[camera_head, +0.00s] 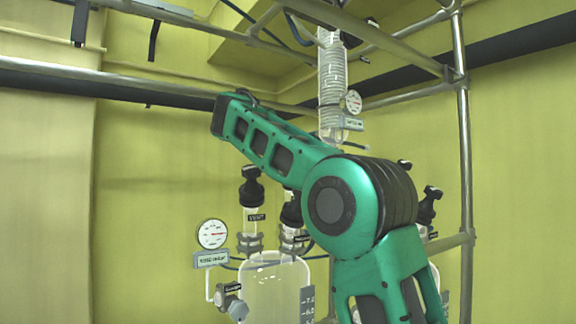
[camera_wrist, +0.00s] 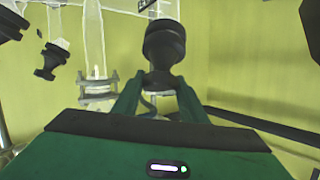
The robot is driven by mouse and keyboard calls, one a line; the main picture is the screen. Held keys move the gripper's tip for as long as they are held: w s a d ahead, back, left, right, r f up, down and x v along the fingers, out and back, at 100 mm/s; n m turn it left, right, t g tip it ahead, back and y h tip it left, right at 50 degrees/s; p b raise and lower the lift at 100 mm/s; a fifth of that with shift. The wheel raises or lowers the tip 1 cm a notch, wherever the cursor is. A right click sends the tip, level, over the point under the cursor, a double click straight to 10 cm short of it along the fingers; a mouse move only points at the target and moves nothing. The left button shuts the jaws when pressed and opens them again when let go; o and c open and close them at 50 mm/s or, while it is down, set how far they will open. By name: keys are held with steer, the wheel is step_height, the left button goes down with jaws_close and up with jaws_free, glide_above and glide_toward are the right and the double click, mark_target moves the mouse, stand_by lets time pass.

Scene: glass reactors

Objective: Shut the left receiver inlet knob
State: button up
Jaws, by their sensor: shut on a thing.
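In the wrist view, a black knob (camera_wrist: 165,42) with a rounded head stands at the top centre. My gripper (camera_wrist: 160,84) comes from below, its two green fingers closed on either side of the knob's narrow lower part. No label on this knob can be read.
A clear glass vessel (camera_head: 270,279) stands below these knobs, with a round gauge (camera_head: 212,234) to its left. A coiled glass column (camera_head: 332,75) rises behind my arm. Metal frame bars (camera_head: 464,150) run above and at right. Another black knob (camera_wrist: 48,62) hangs at left in the wrist view.

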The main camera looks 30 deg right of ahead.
steer(key=shift+w+a+r+m+g, duration=0.1)
steer(key=shift+a+m+g, duration=0.05)
steer(key=shift+m+g, duration=0.2)
stand_by(0.3)
steer(key=o, duration=1.1)
steer(key=shift+c, duration=0.2)
steer(key=v, duration=1)
steer(key=shift+a, duration=0.3)
